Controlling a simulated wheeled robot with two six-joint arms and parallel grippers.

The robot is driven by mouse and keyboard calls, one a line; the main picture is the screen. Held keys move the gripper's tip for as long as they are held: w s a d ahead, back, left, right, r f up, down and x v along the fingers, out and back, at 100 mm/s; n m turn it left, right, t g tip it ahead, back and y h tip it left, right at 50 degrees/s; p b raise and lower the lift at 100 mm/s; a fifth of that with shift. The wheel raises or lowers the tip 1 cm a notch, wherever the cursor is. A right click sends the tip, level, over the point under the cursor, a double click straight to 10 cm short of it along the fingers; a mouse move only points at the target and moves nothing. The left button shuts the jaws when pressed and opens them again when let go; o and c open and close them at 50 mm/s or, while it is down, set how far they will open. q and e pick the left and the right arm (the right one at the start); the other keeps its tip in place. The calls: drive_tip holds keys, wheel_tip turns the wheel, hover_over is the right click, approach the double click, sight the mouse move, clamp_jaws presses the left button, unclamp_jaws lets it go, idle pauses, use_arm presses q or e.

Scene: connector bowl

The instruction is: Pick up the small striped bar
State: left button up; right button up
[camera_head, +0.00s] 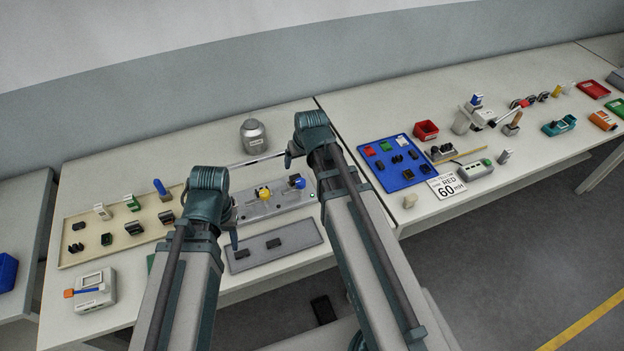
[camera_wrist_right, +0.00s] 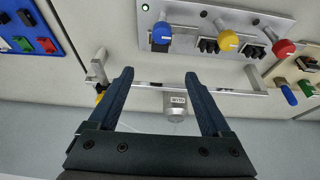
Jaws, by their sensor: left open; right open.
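No small bar with clear stripes can be made out in either view. Two small dark blocks, one on the left (camera_head: 242,254) and one on the right (camera_head: 273,244), lie on a grey mat in the head view; any stripes are too small to tell. My left gripper (camera_head: 233,236) is open near the mat's left end, partly hidden by its own wrist. My right gripper (camera_head: 289,156) is open and empty behind the knob panel. Its two fingers (camera_wrist_right: 158,78) show apart in the right wrist view, near a thin silver rail (camera_wrist_right: 230,92).
A grey panel (camera_head: 262,209) has coloured knobs. A silver canister (camera_head: 253,136) stands behind the rail. A beige tray (camera_head: 75,250) with several small parts lies left. A blue tray (camera_head: 393,183), red bin (camera_head: 425,131) and sign (camera_head: 446,186) are on the right table.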

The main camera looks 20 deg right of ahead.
use_arm(q)
wheel_tip(320, 180, down, 8)
drive_tip(key=b, duration=0.8)
use_arm(e)
approach(295, 177)
drive_tip(key=shift+x, duration=1.4)
use_arm(q)
drive_tip(key=shift+f, duration=0.1)
wheel_tip(295, 177, down, 5)
drive_tip(key=b, duration=0.5)
use_arm(e)
drive_tip(key=x, duration=0.5)
drive_tip(key=shift+f, duration=0.15)
use_arm(q)
drive_tip(key=shift+r, duration=0.2)
use_arm(e)
clamp_jaws()
